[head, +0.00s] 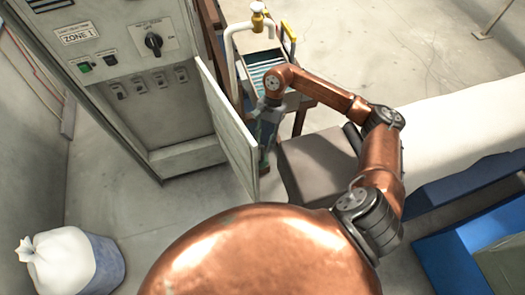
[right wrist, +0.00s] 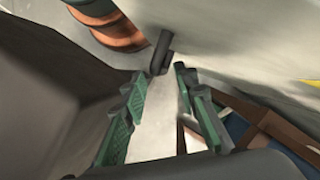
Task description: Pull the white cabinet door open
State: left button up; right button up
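The white cabinet (head: 140,85) stands at the upper left in the head view. Its white door (head: 228,125) is swung wide open, jutting toward me, and the cabinet's inside shows. My right gripper (head: 264,143) is beside the door's outer face, to its right and partly hard to make out. In the right wrist view my right gripper (right wrist: 162,76) has its green-padded fingers apart, with nothing held between them. A dark hooked piece (right wrist: 161,53), perhaps the door handle, lies just beyond the fingertips. I cannot tell whether it touches them. My left gripper is not in view.
A grey box (head: 318,165) stands right of the door, close to my right arm. A yellow-topped pipe (head: 257,17) and a rack are behind the gripper. A white sack in a blue bin (head: 70,262) is at lower left. Floor before the cabinet is clear.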

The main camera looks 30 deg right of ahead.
send_over(262, 160)
jog(key=shift+w+d+f, duration=0.1)
jog(key=shift+w+f, duration=0.05)
jog(key=shift+f, duration=0.9)
jog(key=shift+w+d+f, duration=0.1)
jog(key=shift+f, duration=0.95)
grip_shut()
